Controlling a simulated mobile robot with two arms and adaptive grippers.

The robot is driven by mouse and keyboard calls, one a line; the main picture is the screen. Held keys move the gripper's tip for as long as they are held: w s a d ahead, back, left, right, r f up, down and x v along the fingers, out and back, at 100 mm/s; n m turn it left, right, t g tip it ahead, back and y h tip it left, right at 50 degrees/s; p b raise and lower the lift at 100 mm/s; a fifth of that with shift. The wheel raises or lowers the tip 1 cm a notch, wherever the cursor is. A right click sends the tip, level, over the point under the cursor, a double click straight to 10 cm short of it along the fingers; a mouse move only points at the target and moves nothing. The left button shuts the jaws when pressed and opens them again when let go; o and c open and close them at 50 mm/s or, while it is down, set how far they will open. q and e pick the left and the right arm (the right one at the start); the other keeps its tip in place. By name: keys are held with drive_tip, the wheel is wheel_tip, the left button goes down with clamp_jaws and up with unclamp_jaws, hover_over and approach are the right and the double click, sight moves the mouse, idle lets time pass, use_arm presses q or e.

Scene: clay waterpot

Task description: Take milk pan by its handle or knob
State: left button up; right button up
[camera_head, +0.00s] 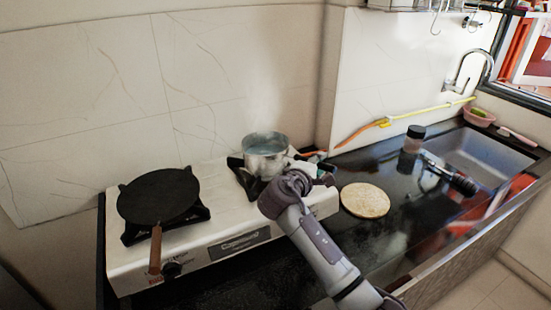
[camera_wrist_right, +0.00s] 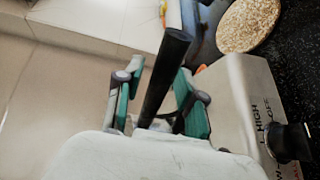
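The milk pan (camera_head: 265,153) is a small grey metal pot on the right burner of the white stove, with steam above it. My right gripper (camera_head: 300,180) is beside the pan, to its lower right, and my own arm partly covers that area in the head view. In the right wrist view a black bar-shaped handle (camera_wrist_right: 167,70) stands between the two teal-padded fingers of my right gripper (camera_wrist_right: 158,88). The fingers are apart, with gaps visible on both sides of the handle. The pan's body is hidden there. My left gripper is not in view.
A black flat pan (camera_head: 158,195) with a brown handle sits on the stove's (camera_head: 235,243) left burner. A round board (camera_head: 365,200) lies right of the stove. A jar (camera_head: 414,138) stands near the sink (camera_head: 490,155). The tiled wall is close behind.

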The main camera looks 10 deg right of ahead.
clamp_jaws()
drive_tip(key=shift+r, duration=0.1)
